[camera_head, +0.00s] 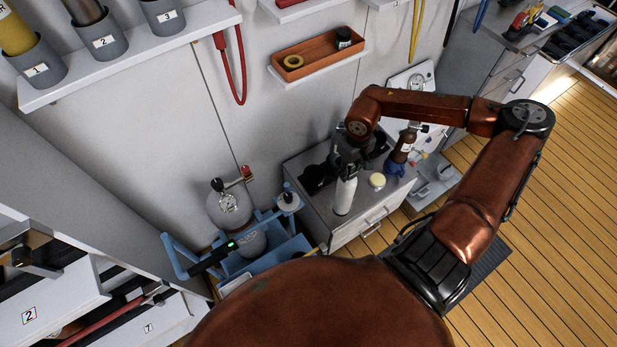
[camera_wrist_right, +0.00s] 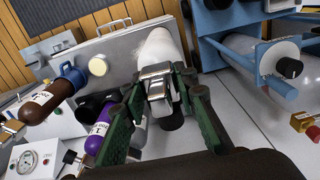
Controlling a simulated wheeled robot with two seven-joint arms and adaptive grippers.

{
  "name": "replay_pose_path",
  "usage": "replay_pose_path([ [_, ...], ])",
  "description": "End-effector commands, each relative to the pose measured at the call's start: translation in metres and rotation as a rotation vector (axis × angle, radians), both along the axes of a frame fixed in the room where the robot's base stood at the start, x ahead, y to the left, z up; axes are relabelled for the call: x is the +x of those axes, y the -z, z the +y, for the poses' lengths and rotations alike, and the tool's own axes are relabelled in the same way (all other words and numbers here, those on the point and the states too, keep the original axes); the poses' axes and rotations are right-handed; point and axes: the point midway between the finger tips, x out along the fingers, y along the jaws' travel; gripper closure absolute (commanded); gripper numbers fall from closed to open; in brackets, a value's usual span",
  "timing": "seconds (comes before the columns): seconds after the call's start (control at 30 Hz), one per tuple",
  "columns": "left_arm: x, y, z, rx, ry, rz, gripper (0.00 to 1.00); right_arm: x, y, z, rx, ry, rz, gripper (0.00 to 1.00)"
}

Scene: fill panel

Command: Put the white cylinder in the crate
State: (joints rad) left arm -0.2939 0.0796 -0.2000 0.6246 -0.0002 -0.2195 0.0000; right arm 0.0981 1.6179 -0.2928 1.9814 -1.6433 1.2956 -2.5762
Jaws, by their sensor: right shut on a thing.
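The white cylinder (camera_head: 345,195) is upright over the front part of the grey cabinet top (camera_head: 320,207). I cannot tell whether its base touches the top. My right gripper (camera_head: 348,165) is shut on its upper end from above. In the right wrist view, the fingers (camera_wrist_right: 162,92) close around a silver fitting at the end of the white cylinder (camera_wrist_right: 160,46). A blue open-topped crate (camera_head: 292,250) stands left of the cabinet, with a grey cylinder with a gauge (camera_head: 228,205) at it. My left gripper is not in view.
On the cabinet, a brown bottle with a blue base (camera_head: 403,150) and a cream round lid (camera_head: 377,180) are right of the white cylinder. Dark items lie behind it. An orange tray (camera_head: 318,55) is on the wall. Wooden floor (camera_head: 560,210) is clear at right.

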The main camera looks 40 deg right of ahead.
Motion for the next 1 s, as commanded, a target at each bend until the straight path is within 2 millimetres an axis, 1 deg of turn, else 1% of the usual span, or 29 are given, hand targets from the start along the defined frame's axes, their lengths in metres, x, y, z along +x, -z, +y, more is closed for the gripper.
replay_pose_path([
  [0.03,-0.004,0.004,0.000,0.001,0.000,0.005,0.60,0.000,0.002,-0.004,-0.001,-0.004,-0.002,1.00],
  [0.2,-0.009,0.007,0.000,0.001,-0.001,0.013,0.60,0.000,0.004,-0.009,0.002,-0.014,-0.004,1.00],
  [0.27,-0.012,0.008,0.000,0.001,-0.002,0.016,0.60,0.003,0.005,-0.010,0.002,-0.015,-0.006,1.00],
  [0.37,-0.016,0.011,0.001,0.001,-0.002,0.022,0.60,0.013,0.005,-0.011,0.003,-0.014,-0.011,1.00],
  [0.5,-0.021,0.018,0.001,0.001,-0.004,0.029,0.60,0.031,0.006,-0.012,0.005,-0.015,-0.011,1.00],
  [0.77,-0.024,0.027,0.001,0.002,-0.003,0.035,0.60,0.069,0.005,-0.018,0.004,-0.012,-0.012,1.00],
  [1.0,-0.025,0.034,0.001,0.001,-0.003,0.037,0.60,0.110,0.004,-0.022,0.006,-0.010,-0.010,1.00],
])
